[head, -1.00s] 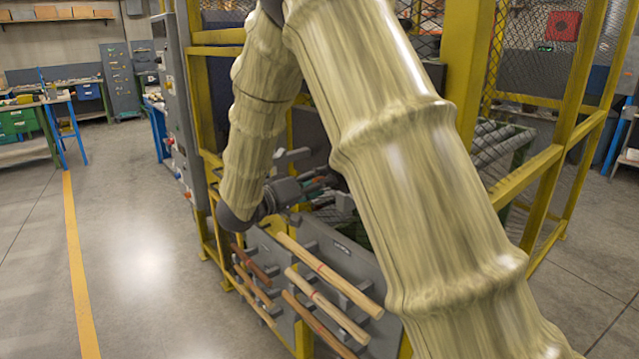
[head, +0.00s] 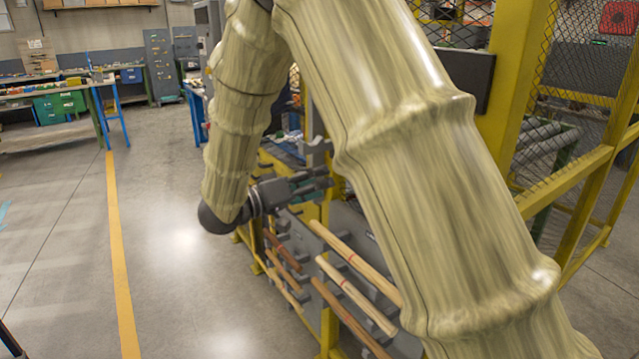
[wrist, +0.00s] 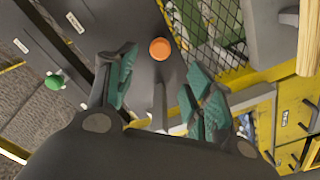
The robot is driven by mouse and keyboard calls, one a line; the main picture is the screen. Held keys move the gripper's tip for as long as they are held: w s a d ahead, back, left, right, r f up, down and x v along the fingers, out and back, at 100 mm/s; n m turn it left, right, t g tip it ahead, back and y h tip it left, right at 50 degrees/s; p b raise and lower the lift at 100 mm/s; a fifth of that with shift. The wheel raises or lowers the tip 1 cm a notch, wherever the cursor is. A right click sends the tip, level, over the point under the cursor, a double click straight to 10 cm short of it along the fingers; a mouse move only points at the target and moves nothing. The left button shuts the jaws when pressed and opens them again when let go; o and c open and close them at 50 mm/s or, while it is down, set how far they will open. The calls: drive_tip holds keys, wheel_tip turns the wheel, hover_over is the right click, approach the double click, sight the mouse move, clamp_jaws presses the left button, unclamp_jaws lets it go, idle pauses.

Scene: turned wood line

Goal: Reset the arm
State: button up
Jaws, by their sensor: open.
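My gripper (head: 318,181) is above and behind the rack's wooden pieces in the head view, partly hidden by my forearm. In the wrist view my gripper (wrist: 157,98) shows two teal-padded fingers spread apart with nothing held between them.
A yellow frame with wire mesh (head: 577,70) stands at the right. An orange round button (wrist: 160,49) and a green one (wrist: 54,82) show in the wrist view. Workbenches (head: 60,104) stand far left. The floor beside the yellow line (head: 120,255) is clear.

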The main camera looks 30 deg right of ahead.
idle(0.3)
wheel_tip(320, 180, down, 17)
drive_tip(key=w+n+t+y, duration=0.2)
drive_tip(key=n+t+y, duration=0.2)
drive_tip(key=n+t, duration=0.15)
drive_tip(key=s+a+f+n+t+y+p, duration=0.1)
drive_tip(key=s+f+y, duration=0.2)
drive_tip(key=f, duration=0.6)
drive_tip(key=s+a+f+n+t+y, duration=0.1)
drive_tip(key=s+a+f+y, duration=0.15)
drive_tip(key=f, duration=0.55)
drive_tip(key=s+a+f+g+y, duration=0.3)
drive_tip(key=s+f, duration=0.6)
drive_tip(key=s, duration=0.2)
drive_tip(key=s+a+f+g+y, duration=0.35)
drive_tip(key=s+f, duration=0.45)
drive_tip(key=s, duration=0.3)
drive_tip(key=s+a+f+g+y+p, duration=0.1)
drive_tip(key=s+a+f+g+y, duration=0.1)
drive_tip(key=s, duration=1.1)
drive_tip(key=shift+s+f+g, duration=0.2)
drive_tip(key=shift+f+g, duration=0.1)
